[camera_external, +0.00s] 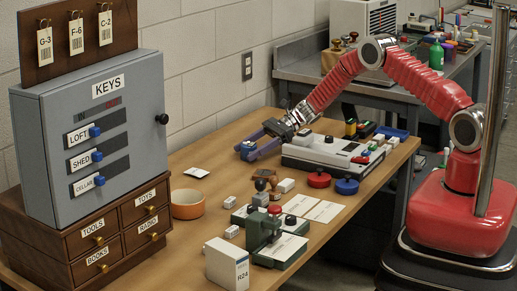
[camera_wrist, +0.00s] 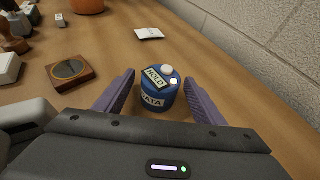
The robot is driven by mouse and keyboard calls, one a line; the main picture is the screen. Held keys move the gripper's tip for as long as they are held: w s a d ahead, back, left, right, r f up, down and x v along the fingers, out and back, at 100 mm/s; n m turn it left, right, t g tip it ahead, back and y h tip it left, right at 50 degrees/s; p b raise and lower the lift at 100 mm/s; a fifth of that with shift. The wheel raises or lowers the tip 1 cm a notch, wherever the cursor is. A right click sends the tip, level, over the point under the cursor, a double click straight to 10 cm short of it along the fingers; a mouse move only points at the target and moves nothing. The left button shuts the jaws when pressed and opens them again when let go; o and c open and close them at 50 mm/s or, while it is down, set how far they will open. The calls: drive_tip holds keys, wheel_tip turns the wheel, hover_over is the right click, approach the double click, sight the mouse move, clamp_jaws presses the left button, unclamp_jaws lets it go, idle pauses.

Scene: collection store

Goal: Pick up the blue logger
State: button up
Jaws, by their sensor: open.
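The blue logger (camera_wrist: 166,101) is a short round blue can with a white DATA label on its side. A HOLD tag and two pale knobs are on its top. It stands upright on the wooden table. My gripper (camera_wrist: 159,80) is open, with one purple finger on each side of the logger in the wrist view. Small gaps show between the fingers and the logger. In the external view my gripper (camera_external: 256,150) is low over the table, and the logger (camera_external: 246,147) shows as a small blue patch partly hidden by the fingers.
A square wooden block with a dark round inset (camera_wrist: 70,71) lies left of the logger. A white card (camera_wrist: 149,33) and an orange bowl (camera_external: 187,204) lie beyond. A white console (camera_external: 325,155) stands close beside my gripper. The block wall (camera_wrist: 270,50) runs along the right.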

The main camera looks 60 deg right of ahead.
drive_tip(key=shift+c, duration=0.5)
drive_tip(key=c, duration=1.1)
